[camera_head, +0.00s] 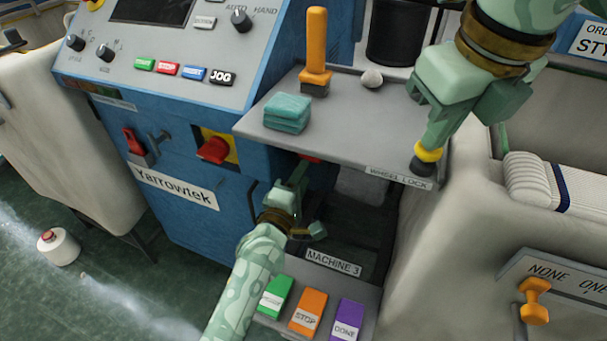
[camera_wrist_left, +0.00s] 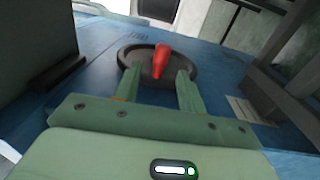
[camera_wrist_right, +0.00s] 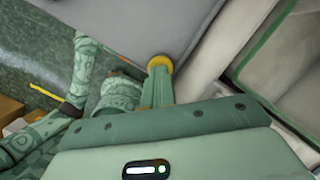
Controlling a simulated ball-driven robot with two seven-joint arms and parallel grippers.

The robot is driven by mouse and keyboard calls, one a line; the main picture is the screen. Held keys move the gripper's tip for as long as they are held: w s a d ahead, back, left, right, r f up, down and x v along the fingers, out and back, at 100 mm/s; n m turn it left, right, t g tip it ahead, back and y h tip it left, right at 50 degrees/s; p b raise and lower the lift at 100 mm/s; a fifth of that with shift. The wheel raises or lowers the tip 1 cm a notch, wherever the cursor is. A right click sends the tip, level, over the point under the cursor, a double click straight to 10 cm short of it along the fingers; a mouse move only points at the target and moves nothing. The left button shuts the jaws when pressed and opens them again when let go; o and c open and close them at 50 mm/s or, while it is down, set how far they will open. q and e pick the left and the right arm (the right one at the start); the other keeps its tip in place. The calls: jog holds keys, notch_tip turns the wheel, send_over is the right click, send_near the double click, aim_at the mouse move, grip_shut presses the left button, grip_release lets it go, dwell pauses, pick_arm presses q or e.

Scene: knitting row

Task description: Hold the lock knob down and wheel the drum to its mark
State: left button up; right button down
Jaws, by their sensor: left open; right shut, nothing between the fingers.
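The lock knob (camera_head: 430,151) is yellow and stands at the shelf's right corner by the "WHEEL LOCK" label. My right gripper (camera_head: 425,147) is shut and empty, its tips at the knob and seemingly touching it; how far the knob is down I cannot tell. The knob also shows at the fingertips in the right wrist view (camera_wrist_right: 159,62). The drum (camera_wrist_left: 128,54) is a dark round disc with a red handle (camera_wrist_left: 160,60) on the blue machine side. My left gripper (camera_wrist_left: 156,82) is open, its fingers on either side of the handle, under the shelf. The drum's mark is not clearly visible.
The grey shelf (camera_head: 345,125) overhangs my left gripper and carries teal cloths (camera_head: 288,112), an orange-handled brush (camera_head: 316,50) and a grey ball (camera_head: 371,78). Green, orange and purple buttons (camera_head: 307,312) sit below my left forearm. A red switch (camera_head: 213,150) is on the blue machine.

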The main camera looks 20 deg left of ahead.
pick_arm(q)
jog(key=shift+f, duration=0.1)
pick_arm(e)
jog(key=shift+s+f, duration=0.1)
jog(key=shift+f, duration=0.2)
pick_arm(q)
jog(key=s, duration=0.8)
jog(key=shift+f, duration=0.25)
jog(key=shift+s, duration=0.1)
jog(key=s+a, duration=0.1)
jog(key=s, duration=0.6)
jog(key=shift+s, duration=0.25)
jog(key=s, duration=1.2)
jog(key=shift+a+f, duration=0.2)
jog(key=shift+f, duration=0.25)
